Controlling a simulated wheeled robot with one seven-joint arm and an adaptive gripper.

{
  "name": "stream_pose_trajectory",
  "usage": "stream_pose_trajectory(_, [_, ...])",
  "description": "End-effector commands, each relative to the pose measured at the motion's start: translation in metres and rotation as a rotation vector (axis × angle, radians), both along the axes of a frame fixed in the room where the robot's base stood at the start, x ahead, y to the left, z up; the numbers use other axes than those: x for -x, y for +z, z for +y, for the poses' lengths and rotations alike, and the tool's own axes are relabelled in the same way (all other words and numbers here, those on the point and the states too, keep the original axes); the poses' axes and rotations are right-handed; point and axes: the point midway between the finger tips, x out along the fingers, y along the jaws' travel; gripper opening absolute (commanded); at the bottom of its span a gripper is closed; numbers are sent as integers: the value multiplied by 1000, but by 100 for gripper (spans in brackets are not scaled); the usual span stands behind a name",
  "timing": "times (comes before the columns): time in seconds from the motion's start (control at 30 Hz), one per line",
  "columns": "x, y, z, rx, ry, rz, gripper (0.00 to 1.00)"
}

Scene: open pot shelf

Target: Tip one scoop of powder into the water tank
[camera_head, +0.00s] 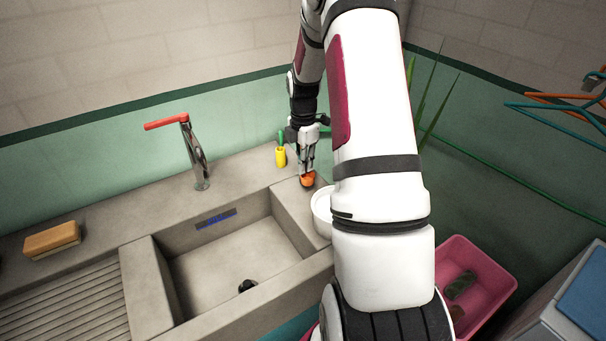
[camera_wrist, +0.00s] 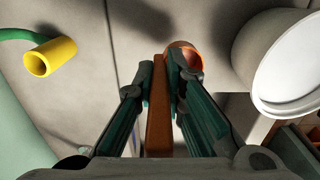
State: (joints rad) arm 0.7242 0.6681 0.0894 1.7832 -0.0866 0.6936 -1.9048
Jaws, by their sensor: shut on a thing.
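My gripper (camera_head: 307,166) is over the counter corner behind the right end of the sink, pointing down. In the wrist view its fingers (camera_wrist: 166,75) are closed on the brown handle of an orange scoop (camera_wrist: 158,125). The scoop's small round cup (camera_wrist: 184,56) is just beyond the fingertips. In the head view the scoop (camera_head: 307,180) shows as an orange spot under the gripper. I cannot tell whether it holds powder or touches the counter. A white round tub (camera_head: 321,212) stands close by, partly behind my arm; the wrist view shows its rim (camera_wrist: 292,75). Which vessel is the water tank is unclear.
A grey sink basin (camera_head: 225,258) lies left of my gripper, with a red-handled tap (camera_head: 195,160) behind it. A yellow tube with a green stem (camera_head: 281,157) stands beside my gripper. A sponge (camera_head: 52,240) lies far left. A pink crate (camera_head: 480,270) is lower right.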

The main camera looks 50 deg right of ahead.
Motion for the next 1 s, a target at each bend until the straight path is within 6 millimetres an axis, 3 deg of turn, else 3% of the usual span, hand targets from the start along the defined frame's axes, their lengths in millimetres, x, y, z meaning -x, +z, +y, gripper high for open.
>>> stream_pose_trajectory(0.1, [0,23,-1,3,-1,-2,0])
stream_pose_trajectory(0.37, [7,55,1,0,-23,1,0])
stream_pose_trajectory(1.0, [134,117,27,2,-464,-1,0])
